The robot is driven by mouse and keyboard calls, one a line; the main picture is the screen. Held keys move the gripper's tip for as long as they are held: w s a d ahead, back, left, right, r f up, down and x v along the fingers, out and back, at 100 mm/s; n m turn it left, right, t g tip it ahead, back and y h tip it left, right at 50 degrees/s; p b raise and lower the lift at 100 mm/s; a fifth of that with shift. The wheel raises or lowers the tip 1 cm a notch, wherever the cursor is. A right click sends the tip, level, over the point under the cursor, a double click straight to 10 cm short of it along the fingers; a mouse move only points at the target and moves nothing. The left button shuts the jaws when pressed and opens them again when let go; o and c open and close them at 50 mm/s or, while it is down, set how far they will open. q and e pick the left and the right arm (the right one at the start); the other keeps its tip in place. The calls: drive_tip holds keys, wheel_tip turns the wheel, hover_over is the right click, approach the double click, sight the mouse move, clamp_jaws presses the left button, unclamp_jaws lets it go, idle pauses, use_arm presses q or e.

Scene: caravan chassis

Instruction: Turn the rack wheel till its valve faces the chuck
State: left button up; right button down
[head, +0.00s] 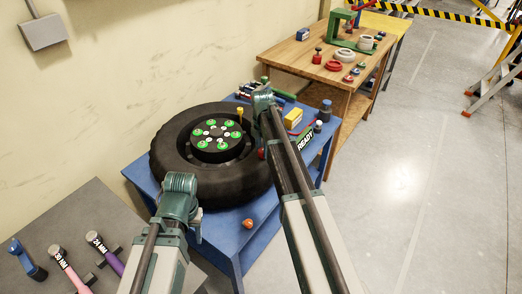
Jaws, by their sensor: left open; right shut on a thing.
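The rack wheel (172,155) lies flat on a blue table, a black tyre around a dark hub (217,141) with several green-ringed nuts. A yellow upright piece (240,115) stands at the hub's far right edge; I cannot tell if it is the valve. I cannot make out the chuck for certain. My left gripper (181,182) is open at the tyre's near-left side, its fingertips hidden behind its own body. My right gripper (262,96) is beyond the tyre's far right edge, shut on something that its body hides.
A wooden workbench (300,55) stands behind.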

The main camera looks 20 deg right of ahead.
drive_tip(key=shift+c, duration=2.3)
unclamp_jaws()
drive_tip(key=shift+r, duration=0.1)
wheel_tip(320, 180, up, 14)
drive_tip(key=p, duration=1.3)
drive_tip(key=shift+p, duration=0.4)
drive_tip(key=shift+f, duration=0.2)
